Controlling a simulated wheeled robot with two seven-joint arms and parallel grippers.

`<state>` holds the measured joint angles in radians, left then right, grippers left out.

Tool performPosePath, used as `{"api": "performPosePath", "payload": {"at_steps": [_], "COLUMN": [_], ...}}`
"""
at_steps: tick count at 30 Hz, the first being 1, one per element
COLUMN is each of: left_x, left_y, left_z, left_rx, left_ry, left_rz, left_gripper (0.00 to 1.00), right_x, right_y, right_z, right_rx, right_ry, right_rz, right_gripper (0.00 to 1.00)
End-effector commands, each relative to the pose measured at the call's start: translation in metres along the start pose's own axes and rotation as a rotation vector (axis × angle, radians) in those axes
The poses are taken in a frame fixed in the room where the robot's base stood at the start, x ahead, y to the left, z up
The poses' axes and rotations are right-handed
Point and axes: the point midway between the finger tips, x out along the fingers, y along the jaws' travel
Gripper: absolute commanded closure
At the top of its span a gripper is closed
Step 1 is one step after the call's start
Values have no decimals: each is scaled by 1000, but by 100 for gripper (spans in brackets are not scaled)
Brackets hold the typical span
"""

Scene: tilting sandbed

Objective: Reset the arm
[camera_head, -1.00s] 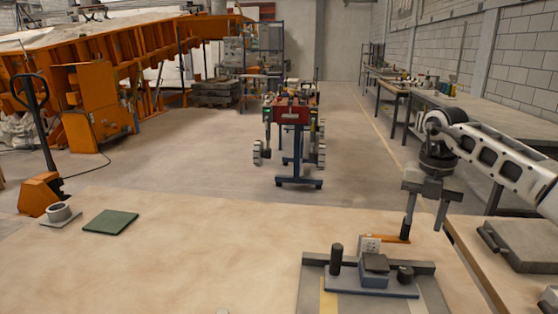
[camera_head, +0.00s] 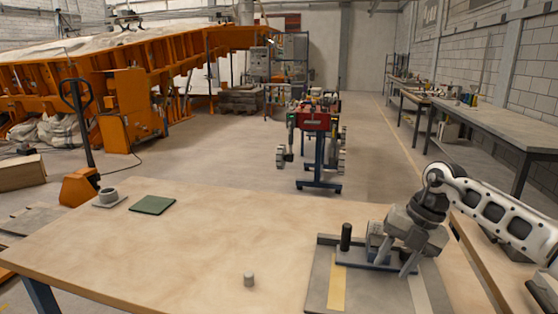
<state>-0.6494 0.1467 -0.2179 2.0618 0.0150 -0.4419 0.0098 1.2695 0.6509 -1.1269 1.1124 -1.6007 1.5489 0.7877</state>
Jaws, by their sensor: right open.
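My right arm comes in from the right, and its gripper (camera_head: 393,258) is over the grey fixture on the table's right side. The fingers point down and are open. They are close to the fixture's blocks, and I cannot tell whether they touch. The gripper hides part of the fixture. The fixture's grey base (camera_head: 350,262) carries an upright dark cylinder (camera_head: 346,237) left of the gripper. My left gripper is not in view.
The wooden table (camera_head: 200,245) is mostly clear. It holds a small grey cylinder (camera_head: 249,279), a green square pad (camera_head: 153,205) and a grey ring on a plate (camera_head: 108,197). A wheeled rover on a blue stand (camera_head: 318,170) is behind the table.

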Motion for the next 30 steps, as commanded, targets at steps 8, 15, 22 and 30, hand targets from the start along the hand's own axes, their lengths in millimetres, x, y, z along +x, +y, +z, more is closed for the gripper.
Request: {"api": "performPosePath", "payload": {"at_steps": [8, 15, 22, 30], "left_x": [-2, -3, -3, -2], "left_y": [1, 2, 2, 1], "left_z": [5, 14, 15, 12], "left_rx": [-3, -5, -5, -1], "left_ry": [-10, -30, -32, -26], "left_rz": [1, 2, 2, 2], "left_gripper": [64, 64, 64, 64], "right_x": [94, 109, 118, 195], "right_y": [92, 167, 121, -24], "right_z": [-89, -177, -171, -204], "right_rx": [-115, 199, 940, 1862], "right_ry": [214, 363, 280, 83], "right_rz": [478, 1203, 1556, 1347], "right_gripper": [59, 59, 59, 59]}}
